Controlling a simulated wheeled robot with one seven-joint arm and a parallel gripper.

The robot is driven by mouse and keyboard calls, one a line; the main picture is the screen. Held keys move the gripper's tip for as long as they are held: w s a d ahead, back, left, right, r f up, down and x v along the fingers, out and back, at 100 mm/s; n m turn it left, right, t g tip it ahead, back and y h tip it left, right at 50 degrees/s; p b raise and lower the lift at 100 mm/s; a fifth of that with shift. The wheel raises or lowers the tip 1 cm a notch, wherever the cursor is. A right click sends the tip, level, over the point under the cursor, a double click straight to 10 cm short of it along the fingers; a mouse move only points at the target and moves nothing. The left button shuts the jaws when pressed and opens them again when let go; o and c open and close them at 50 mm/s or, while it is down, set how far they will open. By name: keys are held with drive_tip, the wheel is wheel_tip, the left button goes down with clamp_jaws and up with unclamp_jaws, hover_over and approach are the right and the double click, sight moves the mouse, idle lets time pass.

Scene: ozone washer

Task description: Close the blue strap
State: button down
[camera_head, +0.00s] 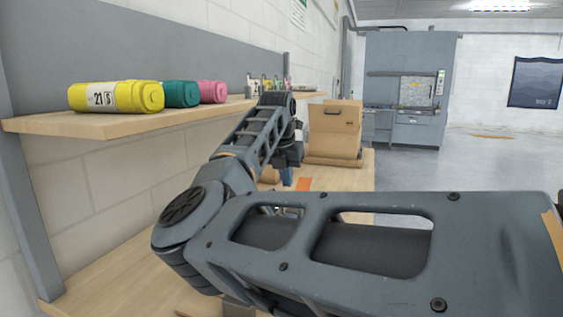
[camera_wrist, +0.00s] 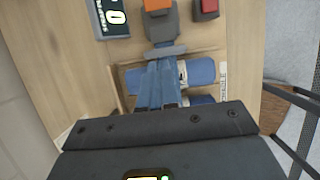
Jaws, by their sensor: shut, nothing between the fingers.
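My gripper (camera_head: 287,176) is low over the workbench in the head view, partly hidden by my arm, with blue at its lower end. In the wrist view my gripper (camera_wrist: 163,64) shows as two blue strips side by side, which look like its shut, empty fingers. They lie over a blue rolled bundle (camera_wrist: 202,71), just short of a grey bar. A second blue roll (camera_wrist: 201,100) lies nearer my gripper's dark body, which partly hides it. I cannot tell which part is the strap or whether my fingers touch it.
Brown boxes (camera_head: 335,125) stand on the bench. A shelf (camera_head: 100,127) with yellow, teal and pink rolls runs along the left wall.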

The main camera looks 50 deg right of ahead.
drive_tip(key=shift+y, duration=0.4)
drive_tip(key=b+x, duration=0.1)
drive_tip(key=x, duration=0.5)
drive_tip(key=shift+f, duration=0.1)
drive_tip(key=shift+d+f, duration=0.1)
drive_tip(key=shift+f, duration=0.2)
drive_tip(key=shift+s+f, duration=0.15)
drive_tip(key=shift+f, duration=0.05)
drive_tip(key=shift+r, duration=0.5)
drive_tip(key=w+d+v, duration=0.1)
drive_tip(key=v, duration=1.3)
drive_tip(key=shift+r, duration=0.3)
drive_tip(key=shift+s+d, duration=0.1)
